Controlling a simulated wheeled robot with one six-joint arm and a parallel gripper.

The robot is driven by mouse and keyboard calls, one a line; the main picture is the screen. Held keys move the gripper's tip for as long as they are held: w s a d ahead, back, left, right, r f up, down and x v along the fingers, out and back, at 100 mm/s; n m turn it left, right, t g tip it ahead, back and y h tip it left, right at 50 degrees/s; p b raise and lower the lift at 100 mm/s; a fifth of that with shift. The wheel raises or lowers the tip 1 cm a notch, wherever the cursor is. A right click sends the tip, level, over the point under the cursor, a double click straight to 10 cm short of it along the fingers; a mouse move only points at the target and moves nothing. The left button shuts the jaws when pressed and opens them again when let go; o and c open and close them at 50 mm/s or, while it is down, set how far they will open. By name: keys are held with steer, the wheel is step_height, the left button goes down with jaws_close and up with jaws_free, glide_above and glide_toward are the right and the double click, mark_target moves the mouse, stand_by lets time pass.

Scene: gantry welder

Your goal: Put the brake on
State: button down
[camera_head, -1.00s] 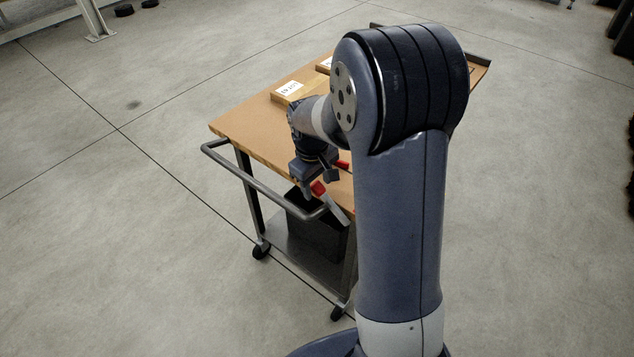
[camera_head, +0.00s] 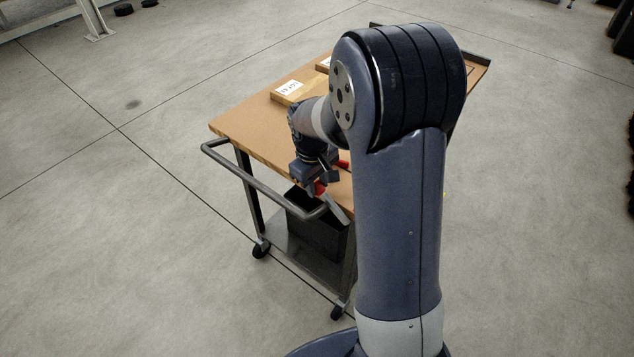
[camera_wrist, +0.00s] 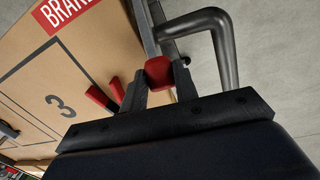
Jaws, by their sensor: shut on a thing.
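The brake lever's red knob (camera_wrist: 159,72) shows in the wrist view, at the edge of the cart beside the push handle. My gripper (camera_wrist: 160,76) is shut on this knob, one finger on each side. In the head view my gripper (camera_head: 317,180) is at the handle end of the cart (camera_head: 236,122), and the red knob (camera_head: 320,187) shows just below it. A red label (camera_wrist: 68,12), partly cut off and reading "BRA…", is on the cart top.
The grey push handle (camera_head: 217,146) runs close to my gripper. Small red parts (camera_wrist: 101,97) stand on the top beside one finger. Wooden blocks with white labels (camera_head: 290,88) lie farther back. A dark bin (camera_head: 318,232) sits on the lower shelf.

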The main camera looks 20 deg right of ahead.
mark_target(333, 203)
stand_by(0.3)
steer(key=s+t+b, duration=0.1)
steer(key=d+r+t+y+b, duration=0.1)
steer(key=b, duration=0.1)
steer(key=shift+s+d+r, duration=0.25)
steer(key=shift+s+r, duration=0.05)
steer(key=shift+s, duration=0.1)
steer(key=s+t+y+b, duration=0.1)
steer(key=b, duration=0.1)
steer(key=s+d+r+t+y+b, duration=0.1)
steer(key=b, duration=0.2)
steer(key=shift+d, duration=0.25)
steer(key=s+d+r+t+y+b, duration=0.1)
steer(key=s+d+t+y+b, duration=0.2)
steer(key=b, duration=1.3)
steer(key=shift+s+d+r+m+t, duration=0.25)
steer(key=shift+s+d+m+t, duration=0.05)
steer(key=shift+s+t, duration=0.75)
steer(key=shift+s, duration=0.1)
steer(key=c, duration=1.1)
jaws_free()
